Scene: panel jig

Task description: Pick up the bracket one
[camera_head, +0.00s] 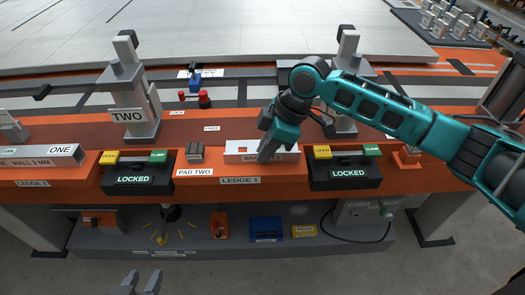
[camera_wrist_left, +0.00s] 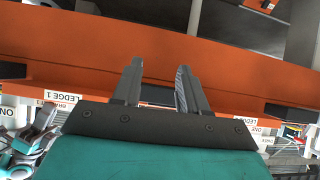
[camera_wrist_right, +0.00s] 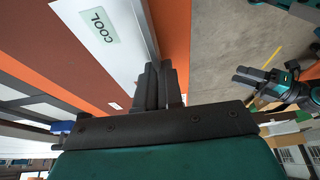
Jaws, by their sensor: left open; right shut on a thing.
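The bracket (camera_head: 288,154) is a pale grey block lying on the orange ledge marked LEDGE 1 (camera_head: 240,180). Its front label shows only "BRA"; my right gripper covers the rest. My right gripper (camera_head: 267,152) reaches down from above and is shut on the bracket near its middle. In the right wrist view the fingers (camera_wrist_right: 160,85) are close together at the edge of a pale surface (camera_wrist_right: 115,60) with a green COOL label. My left gripper (camera_head: 143,281) is open and empty, low in front of the bench. Its spread fingers show in the left wrist view (camera_wrist_left: 157,85).
Black boxes reading LOCKED flank the bracket at left (camera_head: 143,178) and right (camera_head: 346,175). A grey post marked TWO (camera_head: 132,90) stands behind. A lower shelf (camera_head: 185,236) holds several small items.

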